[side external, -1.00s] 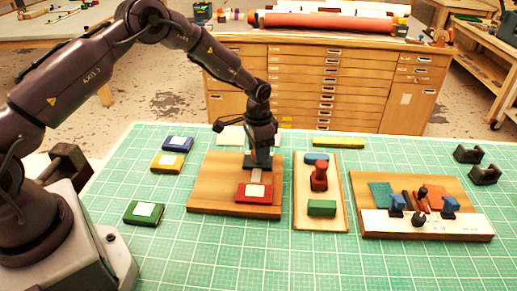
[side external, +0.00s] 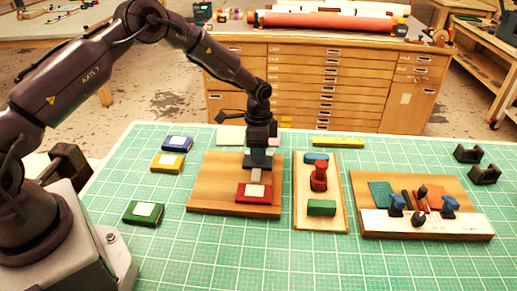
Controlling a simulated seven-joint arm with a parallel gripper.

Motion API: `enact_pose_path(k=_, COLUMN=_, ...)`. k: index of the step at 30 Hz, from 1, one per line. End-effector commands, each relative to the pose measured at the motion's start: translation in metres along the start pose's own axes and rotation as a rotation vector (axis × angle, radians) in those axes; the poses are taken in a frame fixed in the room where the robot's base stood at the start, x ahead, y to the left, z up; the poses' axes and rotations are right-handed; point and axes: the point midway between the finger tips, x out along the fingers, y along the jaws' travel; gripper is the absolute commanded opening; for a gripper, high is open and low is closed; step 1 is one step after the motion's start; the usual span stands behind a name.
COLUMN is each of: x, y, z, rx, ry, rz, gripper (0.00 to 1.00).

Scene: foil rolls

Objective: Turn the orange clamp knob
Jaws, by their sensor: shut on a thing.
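My gripper (side external: 258,166) points down over the left wooden board (side external: 215,185), just behind a red block with a white label (side external: 254,193). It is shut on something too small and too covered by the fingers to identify. A pale strip (side external: 256,176) shows between the gripper and the red block. A red knob-like upright piece (side external: 319,177) stands on the middle board (side external: 320,223).
Blue (side external: 177,144), yellow (side external: 167,162) and green (side external: 144,213) labelled blocks lie left of the boards. A green block (side external: 321,208) lies on the middle board. Dark brackets (side external: 485,174) stand at the far right. The front of the green mat (side external: 300,265) is clear.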

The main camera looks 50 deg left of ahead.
Motion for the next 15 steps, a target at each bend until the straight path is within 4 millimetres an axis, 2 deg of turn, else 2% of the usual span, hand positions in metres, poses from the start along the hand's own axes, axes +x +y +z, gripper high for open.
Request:
enact_pose_path(k=6, x=-0.0007, y=0.0004, z=0.0005, rx=0.002, ry=-0.003, rz=0.001, gripper=0.16)
enact_pose_path(k=7, x=-0.0007, y=0.0004, z=0.0004, rx=0.002, ry=-0.003, rz=0.001, gripper=0.47)
enact_pose_path(k=9, x=-0.0006, y=0.0003, z=0.0003, rx=0.001, ry=-0.002, rz=0.001, gripper=0.63)
enact_pose_path(k=10, x=-0.0006, y=0.0002, z=0.0003, rx=0.001, ry=-0.002, rz=0.001, gripper=0.65)
enact_pose_path(k=15, x=-0.0003, y=0.0001, z=0.0002, rx=0.000, ry=-0.001, rz=0.000, gripper=0.65)
